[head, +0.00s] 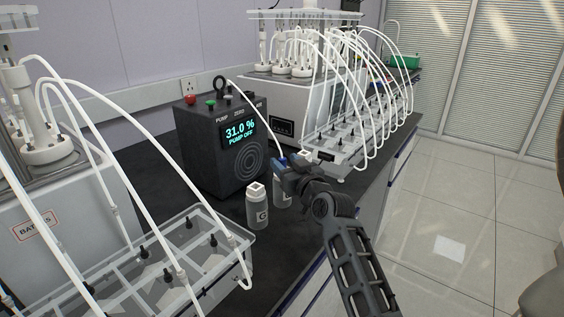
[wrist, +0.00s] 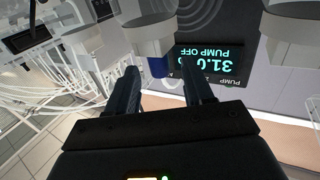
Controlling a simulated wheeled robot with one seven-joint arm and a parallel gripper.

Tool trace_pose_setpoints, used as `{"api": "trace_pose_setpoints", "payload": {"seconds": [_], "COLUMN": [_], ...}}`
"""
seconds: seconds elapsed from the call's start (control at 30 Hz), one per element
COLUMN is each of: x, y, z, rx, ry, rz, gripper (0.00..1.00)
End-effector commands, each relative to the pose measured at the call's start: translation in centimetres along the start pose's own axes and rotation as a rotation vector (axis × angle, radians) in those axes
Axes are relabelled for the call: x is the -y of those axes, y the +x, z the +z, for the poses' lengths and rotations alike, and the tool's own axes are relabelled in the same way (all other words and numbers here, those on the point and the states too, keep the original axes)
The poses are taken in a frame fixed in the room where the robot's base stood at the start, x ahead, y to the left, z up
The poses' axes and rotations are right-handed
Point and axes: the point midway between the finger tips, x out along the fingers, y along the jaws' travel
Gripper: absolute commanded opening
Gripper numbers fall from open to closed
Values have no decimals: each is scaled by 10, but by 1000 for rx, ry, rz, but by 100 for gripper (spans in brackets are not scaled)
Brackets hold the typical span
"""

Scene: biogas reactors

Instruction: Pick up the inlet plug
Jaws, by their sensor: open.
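A small blue piece (wrist: 158,67), which looks like the inlet plug, shows between my finger tips in the upside-down wrist view, by the mouth of a pale vessel. In the head view a blue patch (head: 281,161) shows at my gripper (head: 284,166), where a white tube from the pump box (head: 222,145) ends; I cannot tell whether it is the same piece. My gripper is open, its two dark fingers (wrist: 160,88) apart on either side of the blue piece. Contact is not clear. My gripper partly hides a clear bottle (head: 281,197) below it.
A bottle marked G (head: 257,207) with a white cap stands just left of my gripper. The box reads 31.0 % and PUMP OFF. Tubed reactor racks (head: 355,130) stand behind right, and a clear tray (head: 175,265) stands front left. Bare dark bench (head: 290,245) lies between.

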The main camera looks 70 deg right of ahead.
Motion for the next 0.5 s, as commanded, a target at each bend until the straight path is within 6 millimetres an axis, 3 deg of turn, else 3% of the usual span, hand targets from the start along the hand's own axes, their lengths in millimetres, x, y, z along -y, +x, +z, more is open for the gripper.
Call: {"api": "trace_pose_setpoints", "payload": {"seconds": [0.2,0.47,0.5], "x": [0,0,0], "y": [24,26,26], "z": [-1,1,1], "rx": [0,0,0], "ry": [-1,-1,-1], "rz": [1,1,1], "gripper": [52,52,48]}}
